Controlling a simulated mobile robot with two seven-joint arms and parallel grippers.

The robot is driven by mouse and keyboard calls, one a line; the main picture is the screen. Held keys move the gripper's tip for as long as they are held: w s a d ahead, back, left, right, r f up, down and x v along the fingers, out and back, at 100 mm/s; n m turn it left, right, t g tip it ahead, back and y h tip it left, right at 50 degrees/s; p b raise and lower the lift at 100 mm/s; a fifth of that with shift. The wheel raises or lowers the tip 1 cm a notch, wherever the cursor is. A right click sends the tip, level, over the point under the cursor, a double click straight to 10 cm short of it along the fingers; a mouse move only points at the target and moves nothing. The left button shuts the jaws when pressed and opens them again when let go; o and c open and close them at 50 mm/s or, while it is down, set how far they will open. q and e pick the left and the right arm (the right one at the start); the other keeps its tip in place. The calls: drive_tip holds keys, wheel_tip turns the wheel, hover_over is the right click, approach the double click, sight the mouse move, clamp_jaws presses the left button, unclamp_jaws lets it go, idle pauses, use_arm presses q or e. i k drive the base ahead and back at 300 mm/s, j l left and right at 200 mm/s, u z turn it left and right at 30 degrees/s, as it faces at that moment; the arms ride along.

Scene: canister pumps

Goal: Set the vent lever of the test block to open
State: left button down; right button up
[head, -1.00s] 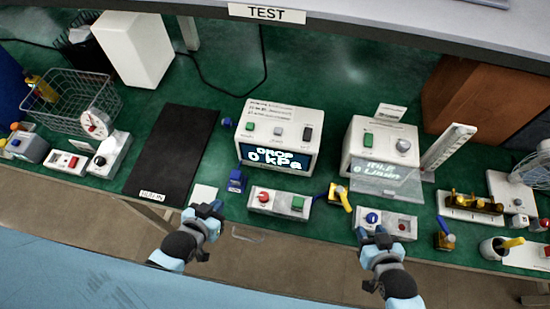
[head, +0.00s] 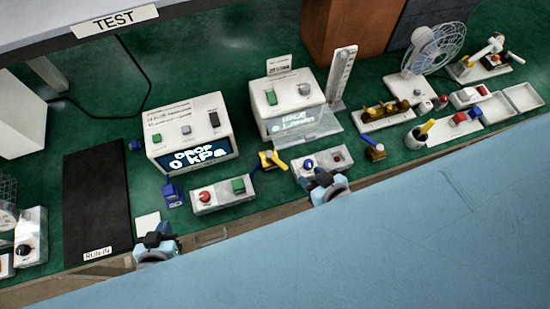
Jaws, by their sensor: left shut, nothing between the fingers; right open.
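In the head view, a white unit (head: 188,130) with a "DROP 0 kPa" screen stands on the green bench under the TEST sign. In front of it lie a small blue block (head: 173,194) and a low grey block (head: 222,194) with a red knob and a green button. A small yellow piece with a dark end (head: 271,161) lies at that block's right. I cannot tell which part is the vent lever or how it is set. My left gripper (head: 158,238) is shut and empty near the bench's front edge. My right gripper (head: 325,183) is open, just in front of another grey block (head: 322,160).
A black RUN-IN mat (head: 96,200) lies at left. A second white unit (head: 287,105) has a clear panel in front. A small amber bottle (head: 375,150) stands near the front edge.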

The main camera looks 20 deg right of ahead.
sight(277, 162)
drive_tip(key=z, duration=0.65)
